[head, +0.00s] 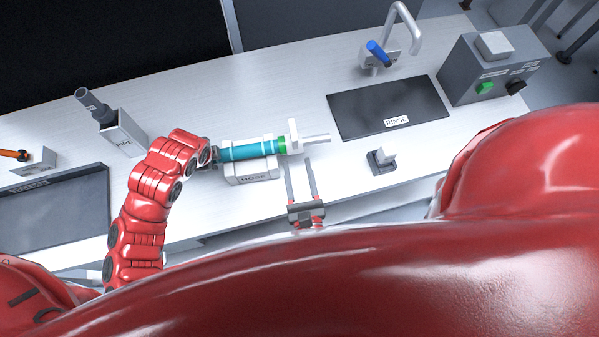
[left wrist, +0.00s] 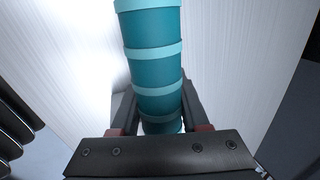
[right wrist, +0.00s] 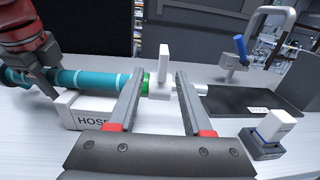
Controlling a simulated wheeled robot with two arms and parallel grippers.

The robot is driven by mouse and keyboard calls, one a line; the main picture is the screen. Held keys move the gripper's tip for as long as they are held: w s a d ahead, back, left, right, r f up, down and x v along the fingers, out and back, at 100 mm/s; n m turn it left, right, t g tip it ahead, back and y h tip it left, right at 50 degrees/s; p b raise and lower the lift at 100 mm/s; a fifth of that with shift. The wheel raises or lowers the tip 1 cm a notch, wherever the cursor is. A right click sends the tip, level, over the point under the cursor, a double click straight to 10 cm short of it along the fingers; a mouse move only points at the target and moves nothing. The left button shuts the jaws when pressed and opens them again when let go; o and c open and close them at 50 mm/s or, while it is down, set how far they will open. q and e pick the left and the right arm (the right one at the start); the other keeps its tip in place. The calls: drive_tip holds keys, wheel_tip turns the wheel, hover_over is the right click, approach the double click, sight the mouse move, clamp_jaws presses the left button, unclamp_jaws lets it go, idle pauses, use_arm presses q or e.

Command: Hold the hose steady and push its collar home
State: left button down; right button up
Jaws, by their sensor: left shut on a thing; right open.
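The teal ribbed hose (head: 248,150) lies level along its HOSE block. My left gripper (head: 213,155) is shut on the hose near its left end; in the left wrist view its fingers (left wrist: 155,100) sit on either side of the hose. The green collar (head: 282,145) is at the hose's right end, beside a white upright fitting (head: 294,136) with a pale pipe (head: 318,138) pointing right. My right gripper (head: 298,161) is open and empty, just on the near side of the collar and fitting. In the right wrist view the collar (right wrist: 146,80) shows between its fingers. Whether the collar touches the fitting is unclear.
The white HOSE block (head: 252,174) is under the hose. A dark RINSE mat (head: 385,105), a tap with a blue handle (head: 378,52), a small switch block (head: 381,160) and a grey control box (head: 490,65) stand to the right. A grey holder (head: 122,130) is at left.

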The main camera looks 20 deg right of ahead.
drive_tip(key=shift+s, duration=0.65)
use_arm(q)
drive_tip(key=shift+c, duration=1.6)
unclamp_jaws()
